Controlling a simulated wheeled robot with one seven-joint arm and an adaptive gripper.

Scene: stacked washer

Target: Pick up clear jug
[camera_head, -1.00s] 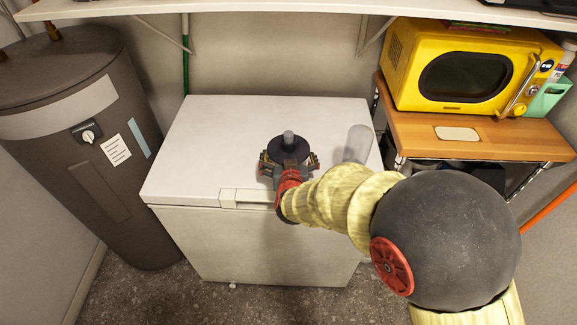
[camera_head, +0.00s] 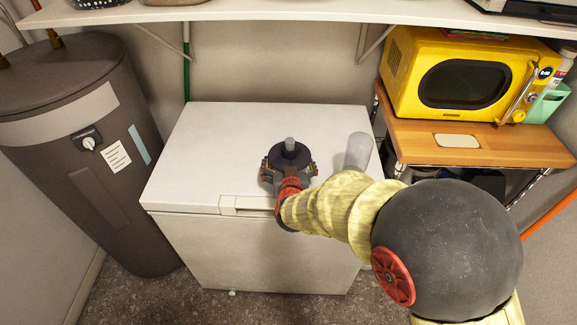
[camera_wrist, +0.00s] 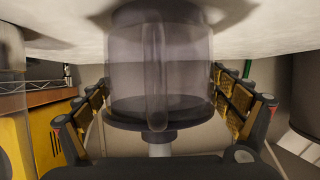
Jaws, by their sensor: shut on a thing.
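The clear jug (camera_head: 289,152) is over the white freezer's lid, seen from above as a dark round top with a grey knob. In the wrist view the jug (camera_wrist: 160,70) is a see-through, grey-tinted cylinder and appears upside down. My gripper (camera_head: 289,168) is shut on the jug from the front side, with a finger on each side of it. The gripper also shows in the wrist view (camera_wrist: 165,105). A dark patch on the lid lies at the jug's base; I cannot tell whether the base touches the lid.
A translucent container (camera_head: 358,151) stands close to the right of the jug, partly behind my arm. The white freezer (camera_head: 200,160) has free lid space on the left. A yellow microwave (camera_head: 465,80) sits on a wooden shelf at right. A white shelf (camera_head: 290,12) hangs above.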

